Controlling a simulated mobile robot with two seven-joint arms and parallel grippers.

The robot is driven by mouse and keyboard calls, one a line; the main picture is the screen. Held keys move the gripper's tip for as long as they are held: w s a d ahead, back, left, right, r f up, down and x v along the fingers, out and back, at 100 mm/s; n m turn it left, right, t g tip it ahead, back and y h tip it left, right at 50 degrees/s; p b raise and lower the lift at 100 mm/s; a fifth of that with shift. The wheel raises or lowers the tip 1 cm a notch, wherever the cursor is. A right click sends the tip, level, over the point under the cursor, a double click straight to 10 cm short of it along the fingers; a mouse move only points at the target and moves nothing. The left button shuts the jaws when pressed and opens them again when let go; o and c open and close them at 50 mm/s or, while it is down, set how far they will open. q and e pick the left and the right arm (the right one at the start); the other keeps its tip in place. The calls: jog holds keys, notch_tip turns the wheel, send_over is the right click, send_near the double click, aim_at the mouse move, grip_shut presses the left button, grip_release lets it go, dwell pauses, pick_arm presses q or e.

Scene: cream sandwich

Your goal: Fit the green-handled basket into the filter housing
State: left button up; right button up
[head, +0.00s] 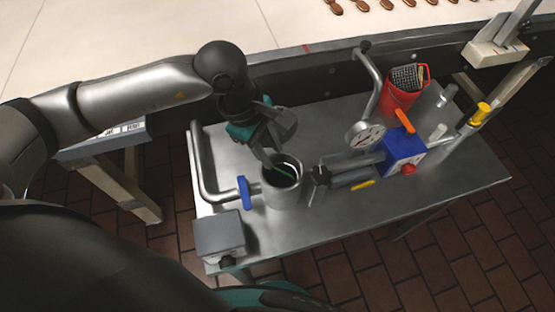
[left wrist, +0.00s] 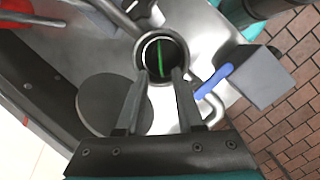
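The filter housing (head: 282,193) is an open-topped grey metal cylinder on the metal bench. It also shows in the left wrist view (left wrist: 138,62). The basket's thin green handle (head: 284,177) shows inside the mouth, and in the left wrist view the handle (left wrist: 161,58) crosses the dark opening. The basket's body is hidden within the housing. My left gripper (head: 266,160) is just above the mouth, pointing down. In the left wrist view its fingers (left wrist: 159,72) are apart, one on each side of the handle, with a gap around it.
A round grey plate (left wrist: 110,105), perhaps the lid, is beside the housing. A blue valve handle (head: 243,193) and a grey box (head: 219,235) are at the left. A gauge (head: 365,135), blue block (head: 404,152) and red container (head: 402,95) are at the right.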

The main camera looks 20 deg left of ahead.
pick_arm(q)
jog(key=v, duration=0.5)
dwell(0.5)
